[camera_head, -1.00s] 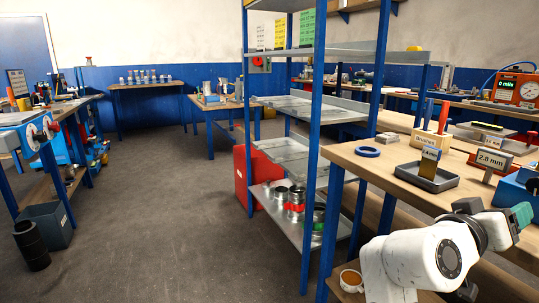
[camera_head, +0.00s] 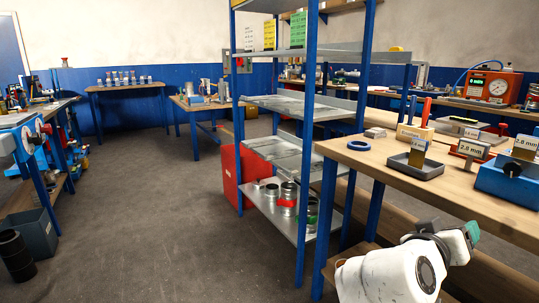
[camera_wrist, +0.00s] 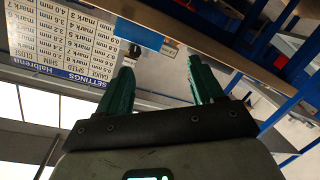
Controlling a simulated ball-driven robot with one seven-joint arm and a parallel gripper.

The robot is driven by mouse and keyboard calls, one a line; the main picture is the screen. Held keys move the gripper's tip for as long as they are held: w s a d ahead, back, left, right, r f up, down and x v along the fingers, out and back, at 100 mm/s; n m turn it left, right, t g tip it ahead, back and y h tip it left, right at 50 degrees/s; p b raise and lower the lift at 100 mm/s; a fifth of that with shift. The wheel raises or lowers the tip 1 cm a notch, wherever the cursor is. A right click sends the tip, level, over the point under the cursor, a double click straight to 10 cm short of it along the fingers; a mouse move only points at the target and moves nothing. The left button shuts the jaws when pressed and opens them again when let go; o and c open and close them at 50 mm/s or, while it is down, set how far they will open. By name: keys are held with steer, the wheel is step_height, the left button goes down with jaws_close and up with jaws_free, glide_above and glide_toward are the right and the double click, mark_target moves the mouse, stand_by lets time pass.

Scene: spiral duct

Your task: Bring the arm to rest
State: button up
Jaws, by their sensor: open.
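My gripper (camera_wrist: 160,78) shows in the wrist view with two dark green fingers apart and nothing between them. In the head view my gripper (camera_head: 472,233) is at the end of my white arm, low at the right. It is in front of the wooden workbench (camera_head: 400,178) and appears clear of it.
Open floor (camera_head: 150,220) lies left. A settings chart (camera_wrist: 65,40) fills the wrist view's upper left.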

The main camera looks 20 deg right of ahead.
steer(key=s+a+f+n+t+y, duration=0.15)
steer(key=a+f+y, duration=0.25)
steer(key=f, duration=0.6)
steer(key=s+a+f+n+y, duration=0.2)
steer(key=a+f+n+y, duration=0.1)
steer(key=f, duration=0.8)
steer(key=s+a+f+n+g+y, duration=0.35)
steer(key=s+a+f+y, duration=0.45)
steer(key=s+a+f, duration=0.6)
step_height(320, 180, up, 18)
steer(key=a+p, duration=0.1)
steer(key=p, duration=1.7)
steer(key=shift+w+a+n+y+p, duration=0.15)
steer(key=shift+w+n+y+p, duration=0.15)
steer(key=shift+y+p, duration=0.1)
